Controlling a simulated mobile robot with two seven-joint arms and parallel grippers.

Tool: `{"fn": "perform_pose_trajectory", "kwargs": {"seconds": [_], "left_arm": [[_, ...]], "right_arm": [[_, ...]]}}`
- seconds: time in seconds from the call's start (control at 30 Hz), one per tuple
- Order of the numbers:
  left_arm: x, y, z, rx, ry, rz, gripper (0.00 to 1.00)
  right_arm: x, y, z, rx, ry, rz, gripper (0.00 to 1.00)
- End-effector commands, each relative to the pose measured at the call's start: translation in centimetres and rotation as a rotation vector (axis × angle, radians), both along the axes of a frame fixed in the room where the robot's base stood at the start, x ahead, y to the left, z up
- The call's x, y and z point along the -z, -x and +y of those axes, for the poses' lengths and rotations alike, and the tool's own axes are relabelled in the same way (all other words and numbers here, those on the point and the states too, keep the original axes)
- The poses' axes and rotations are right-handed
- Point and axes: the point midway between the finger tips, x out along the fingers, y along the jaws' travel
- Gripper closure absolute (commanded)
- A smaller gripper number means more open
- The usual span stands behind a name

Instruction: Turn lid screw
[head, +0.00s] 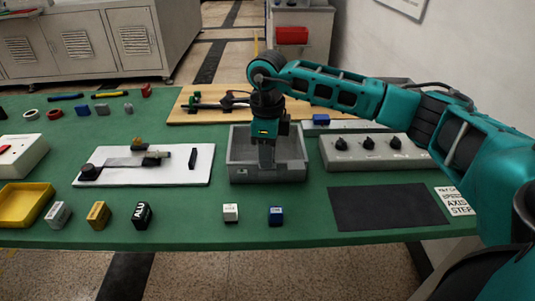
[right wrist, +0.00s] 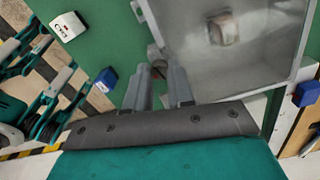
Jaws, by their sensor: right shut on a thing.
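The grey box (head: 238,176) stands on the green table, centre. In the right wrist view its rim (right wrist: 150,22) shows, and a block (right wrist: 222,30) looks blurred inside. I cannot tell whether a clear lid covers it. My right gripper (head: 267,167) points down at the near side of the box. In the right wrist view the gripper (right wrist: 160,68) is shut on a small, partly hidden round piece, apparently the lid screw (right wrist: 156,52), by the box wall. The fingers hide most of it. My left gripper is not in view.
A white cube (head: 231,212) and a blue cube (head: 276,215) lie in front of the box. A panel with black knobs (head: 370,158) and a dark mat (head: 385,207) are at right. A white board (head: 118,175) is at left. A wooden board (head: 190,115) lies behind.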

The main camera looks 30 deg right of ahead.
Motion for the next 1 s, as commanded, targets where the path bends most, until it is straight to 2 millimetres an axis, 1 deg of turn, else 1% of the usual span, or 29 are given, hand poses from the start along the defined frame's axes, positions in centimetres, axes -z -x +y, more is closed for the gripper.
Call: {"fn": "perform_pose_trajectory", "kwargs": {"seconds": [0.3, 0.7, 1.0], "left_arm": [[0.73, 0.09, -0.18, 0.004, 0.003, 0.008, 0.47], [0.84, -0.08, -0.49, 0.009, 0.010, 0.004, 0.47], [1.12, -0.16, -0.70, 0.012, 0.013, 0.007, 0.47]], "right_arm": [[0.05, -0.04, -0.01, -0.300, 0.001, -0.002, 1.00], [0.05, -0.03, -0.01, -0.679, 0.000, -0.001, 1.00], [0.05, -0.01, -0.03, -0.927, 0.001, -0.001, 1.00]]}}
